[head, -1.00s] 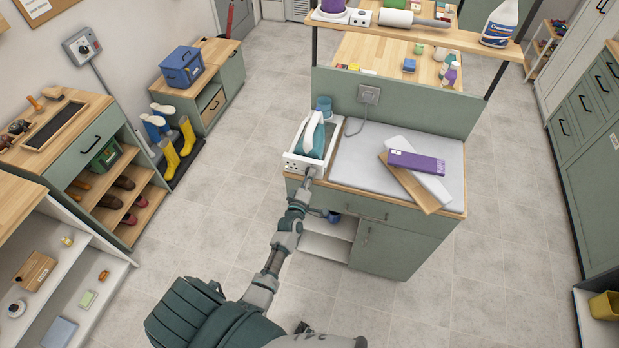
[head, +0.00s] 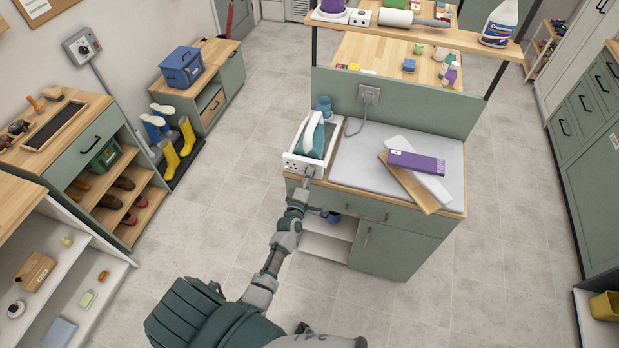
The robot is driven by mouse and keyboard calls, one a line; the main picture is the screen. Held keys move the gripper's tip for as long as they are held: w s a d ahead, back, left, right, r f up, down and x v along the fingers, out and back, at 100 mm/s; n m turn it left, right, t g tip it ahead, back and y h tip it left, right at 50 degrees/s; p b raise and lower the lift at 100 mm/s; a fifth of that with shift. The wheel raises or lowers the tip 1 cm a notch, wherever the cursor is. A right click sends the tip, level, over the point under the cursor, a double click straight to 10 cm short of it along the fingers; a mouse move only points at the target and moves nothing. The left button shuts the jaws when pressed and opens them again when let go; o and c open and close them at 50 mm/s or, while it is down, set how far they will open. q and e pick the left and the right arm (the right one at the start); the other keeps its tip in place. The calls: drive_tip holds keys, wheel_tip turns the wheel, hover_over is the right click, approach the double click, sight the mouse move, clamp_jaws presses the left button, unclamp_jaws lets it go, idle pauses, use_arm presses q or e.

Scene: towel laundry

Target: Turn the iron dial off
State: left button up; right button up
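A teal and white iron (head: 315,136) stands in a white holder (head: 329,145) at the left end of the ironing counter. The holder's front face carries small dark dots and a control area; the iron dial is too small to make out and may be behind my gripper. My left gripper (head: 308,174) is at the right part of that front face, touching or almost touching it. Its fingers are too small to tell open from shut. My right gripper is not in view.
The green cabinet (head: 395,240) under the counter has a grey pad (head: 365,160) on top. A purple box (head: 416,162) lies on boards at the right. A blue cup (head: 324,103) stands behind the iron. A shelf (head: 420,32) overhangs the back.

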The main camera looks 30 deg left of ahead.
use_arm(q)
drive_tip(key=v, duration=1.2)
drive_tip(key=shift+a+f, duration=0.15)
drive_tip(key=s+d+f+m+g+h+b, duration=0.1)
drive_tip(key=s+d+f+m+g, duration=0.2)
drive_tip(key=f, duration=0.7)
drive_tip(key=s+d+f+m+g+h, duration=0.2)
drive_tip(key=s+d+f+m, duration=0.15)
drive_tip(key=f, duration=0.65)
drive_tip(key=s+d+f+m+g+h+b, duration=0.1)
drive_tip(key=s+d+f+m+g, duration=0.2)
drive_tip(key=f, duration=0.7)
drive_tip(key=s+f+m+g, duration=0.2)
drive_tip(key=s+f+m, duration=0.2)
drive_tip(key=s, duration=0.7)
drive_tip(key=s+f+m+g, duration=0.3)
drive_tip(key=s+f, duration=0.5)
drive_tip(key=s, duration=0.3)
drive_tip(key=s+f+m+g, duration=0.3)
drive_tip(key=s+f, duration=0.4)
drive_tip(key=s, duration=0.5)
drive_tip(key=shift+a+m+b, duration=0.45)
drive_tip(key=shift+m, duration=0.4)
